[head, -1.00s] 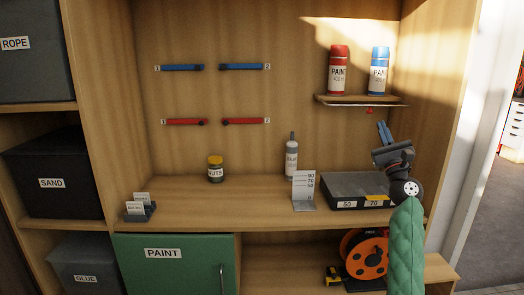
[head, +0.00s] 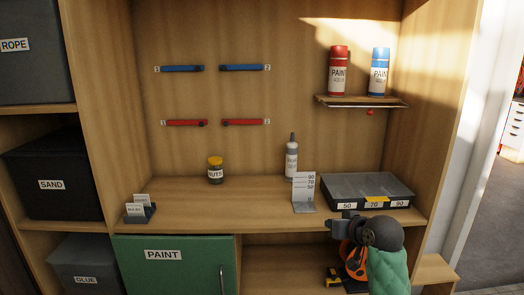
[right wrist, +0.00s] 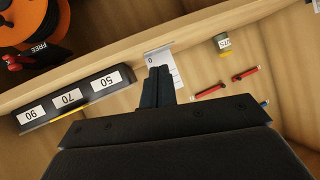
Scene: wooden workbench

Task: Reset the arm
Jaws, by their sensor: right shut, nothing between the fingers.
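My right gripper (head: 334,225) is just in front of the workbench's front edge, below and in front of the grey tray (head: 365,187) labelled 50, 70 and 90. Its fingers point left in the head view. In the right wrist view its fingers (right wrist: 159,74) are together with nothing held, and they cover part of the white scale card (right wrist: 172,54). That card (head: 304,188) stands left of the tray in the head view. My left gripper is not in view.
Paint cans (head: 338,72) stand on a shelf above. An orange reel (head: 352,258) sits below. The bench's middle is clear.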

